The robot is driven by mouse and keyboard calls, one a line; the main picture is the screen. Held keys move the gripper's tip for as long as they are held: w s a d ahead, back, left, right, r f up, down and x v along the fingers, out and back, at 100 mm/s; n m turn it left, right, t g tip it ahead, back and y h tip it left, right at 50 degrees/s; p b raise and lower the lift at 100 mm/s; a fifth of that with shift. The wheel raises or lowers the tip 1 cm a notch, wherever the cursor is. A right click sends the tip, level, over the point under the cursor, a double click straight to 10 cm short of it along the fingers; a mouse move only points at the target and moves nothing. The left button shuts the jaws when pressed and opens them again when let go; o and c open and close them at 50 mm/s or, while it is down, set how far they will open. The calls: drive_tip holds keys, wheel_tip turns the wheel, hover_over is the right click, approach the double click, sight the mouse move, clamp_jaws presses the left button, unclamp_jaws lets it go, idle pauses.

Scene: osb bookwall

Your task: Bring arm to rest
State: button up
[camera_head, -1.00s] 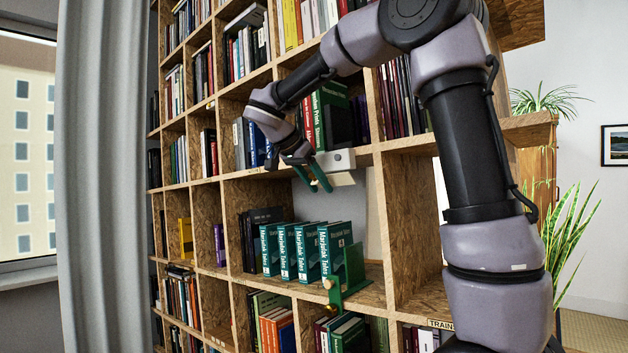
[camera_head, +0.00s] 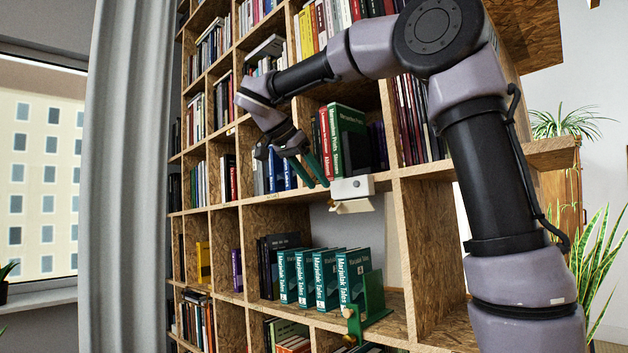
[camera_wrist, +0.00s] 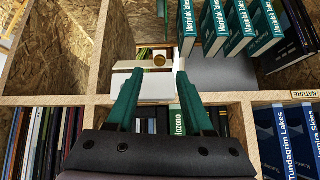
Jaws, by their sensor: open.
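My gripper (camera_head: 313,170) is in front of the bookcase, at the height of the shelf above the teal books. Its two green fingers are apart with nothing between them; they show in the wrist view (camera_wrist: 157,85) too. My arm reaches across from the right and bends down to it. The gripper appears apart from the books and shelves, though the exact gap is hard to tell.
The wooden bookcase (camera_head: 427,203) fills the middle. Several teal books (camera_head: 328,276) stand beside a green bookend (camera_head: 373,298). A white box-like fitting (camera_head: 352,189) sits on the shelf edge near my fingers. A curtain (camera_head: 135,180) hangs left; plants (camera_head: 597,245) stand right.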

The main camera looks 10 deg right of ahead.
drive_tip(key=s+d+f+n+y, duration=0.4)
drive_tip(key=s+d+f, duration=0.1)
drive_tip(key=s+d, duration=0.35)
drive_tip(key=s+d+f+n+t+y, duration=0.2)
drive_tip(key=s+f+y, duration=0.3)
drive_tip(key=s+f, duration=0.4)
drive_tip(key=shift+s+d+f+n+t+y, duration=0.15)
drive_tip(key=shift+s+d+n+t+y, duration=0.2)
drive_tip(key=shift+s+n+t, duration=0.6)
drive_tip(key=shift+s+m+g, duration=0.25)
drive_tip(key=shift+g, duration=0.1)
idle(0.5)
